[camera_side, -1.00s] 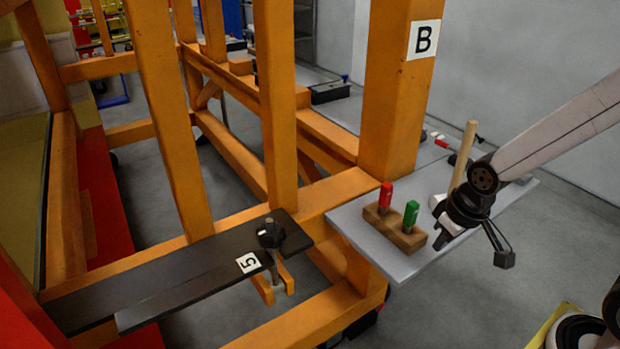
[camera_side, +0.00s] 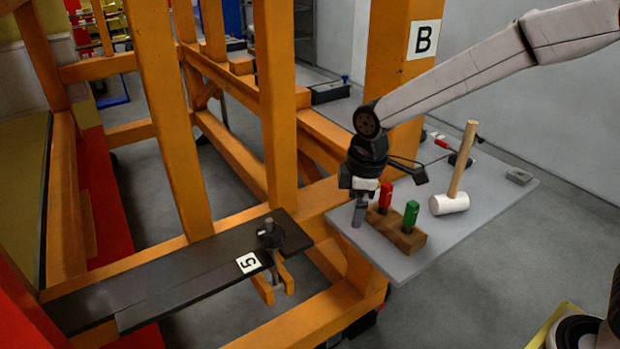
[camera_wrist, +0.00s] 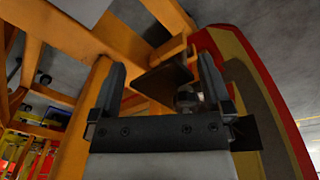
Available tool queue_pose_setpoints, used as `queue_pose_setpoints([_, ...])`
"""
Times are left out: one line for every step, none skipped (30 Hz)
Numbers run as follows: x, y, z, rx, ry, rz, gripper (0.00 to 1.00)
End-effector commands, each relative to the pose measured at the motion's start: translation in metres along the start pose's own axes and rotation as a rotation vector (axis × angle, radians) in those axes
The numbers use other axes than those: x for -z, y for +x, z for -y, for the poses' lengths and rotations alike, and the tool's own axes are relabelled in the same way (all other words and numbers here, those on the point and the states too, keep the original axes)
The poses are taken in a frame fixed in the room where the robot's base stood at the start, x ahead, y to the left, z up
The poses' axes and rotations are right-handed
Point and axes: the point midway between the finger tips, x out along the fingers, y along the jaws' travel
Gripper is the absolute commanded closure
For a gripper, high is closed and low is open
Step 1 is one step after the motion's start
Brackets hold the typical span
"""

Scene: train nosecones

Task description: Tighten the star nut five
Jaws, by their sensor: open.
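The star nut five (camera_side: 270,234) is a dark knob on a threaded stud at the end of a black bar (camera_side: 170,275). A white label with a 5 (camera_side: 248,262) lies on the bar beside it. My gripper (camera_side: 358,212) is to the right of the nut, above the left edge of the grey shelf and apart from the nut. In the wrist view my gripper (camera_wrist: 160,85) is open, with nothing between its fingers. A dark knob, likely the nut (camera_wrist: 186,99), shows near the right finger, partly hidden.
The grey shelf (camera_side: 400,270) holds a wooden block (camera_side: 396,232) with a red tool (camera_side: 386,195) and a green tool (camera_side: 411,213), close to my gripper. A white mallet (camera_side: 450,204) stands further right. Orange posts (camera_side: 275,110) rise behind the nut.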

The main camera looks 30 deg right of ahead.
Motion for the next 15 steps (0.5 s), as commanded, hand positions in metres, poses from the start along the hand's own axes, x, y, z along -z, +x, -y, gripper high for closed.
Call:
queue_pose_setpoints([0.015, -0.001, -0.001, 0.007, -0.075, 0.004, 0.00])
queue_pose_setpoints([0.023, -0.002, -0.001, 0.012, -0.121, 0.007, 0.00])
queue_pose_setpoints([0.034, -0.003, -0.001, 0.018, -0.182, 0.011, 0.00])
queue_pose_setpoints([0.041, -0.004, -0.001, 0.023, -0.228, 0.013, 0.00])
queue_pose_setpoints([0.049, -0.005, -0.001, 0.029, -0.275, 0.016, 0.00])
queue_pose_setpoints([0.060, -0.007, 0.000, 0.035, -0.336, 0.019, 0.00])
queue_pose_setpoints([0.067, -0.007, 0.000, 0.040, -0.381, 0.022, 0.00])
queue_pose_setpoints([0.075, -0.009, 0.001, 0.045, -0.428, 0.024, 0.00])
queue_pose_setpoints([0.085, -0.009, 0.003, 0.053, -0.490, 0.027, 0.00])
queue_pose_setpoints([0.092, -0.011, 0.004, 0.058, -0.536, 0.028, 0.00])
queue_pose_setpoints([0.100, -0.011, 0.006, 0.064, -0.582, 0.031, 0.00])
queue_pose_setpoints([0.109, -0.013, 0.008, 0.071, -0.641, 0.033, 0.00])
queue_pose_setpoints([0.116, -0.014, 0.010, 0.076, -0.685, 0.034, 0.00])
queue_pose_setpoints([0.122, -0.015, 0.012, 0.081, -0.726, 0.035, 0.00])
queue_pose_setpoints([0.130, -0.016, 0.014, 0.087, -0.777, 0.036, 0.00])
